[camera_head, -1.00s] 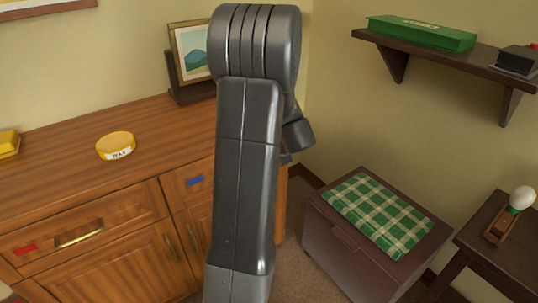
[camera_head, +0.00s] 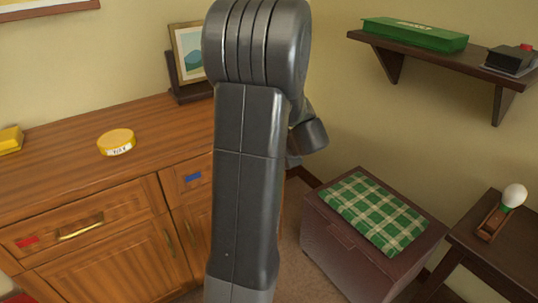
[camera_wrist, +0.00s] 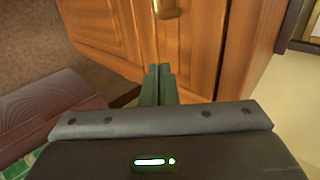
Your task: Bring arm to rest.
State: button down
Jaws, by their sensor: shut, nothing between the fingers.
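My arm stands upright in the middle of the head view and hides part of the cabinet. In that view my gripper is hidden behind the arm. In the wrist view my gripper (camera_wrist: 159,84) shows its two dark green fingers side by side, shut with nothing between them. They point toward the lower part of the wooden cabinet door (camera_wrist: 105,30) and look apart from it, though the distance is hard to tell.
The wooden cabinet (camera_head: 60,180) bears a yellow round tin (camera_head: 116,141) and a picture frame (camera_head: 190,52). A dark chest (camera_head: 345,250) with a green checked cloth (camera_head: 372,212) stands right. A wall shelf (camera_head: 440,62) holds a green box (camera_head: 415,35). A side table (camera_head: 480,255) stands lower right.

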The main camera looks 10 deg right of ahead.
jog(key=v, duration=0.6)
jog(key=shift+s+p, duration=0.2)
jog(key=shift+p, duration=0.25)
jog(key=shift+d, duration=0.1)
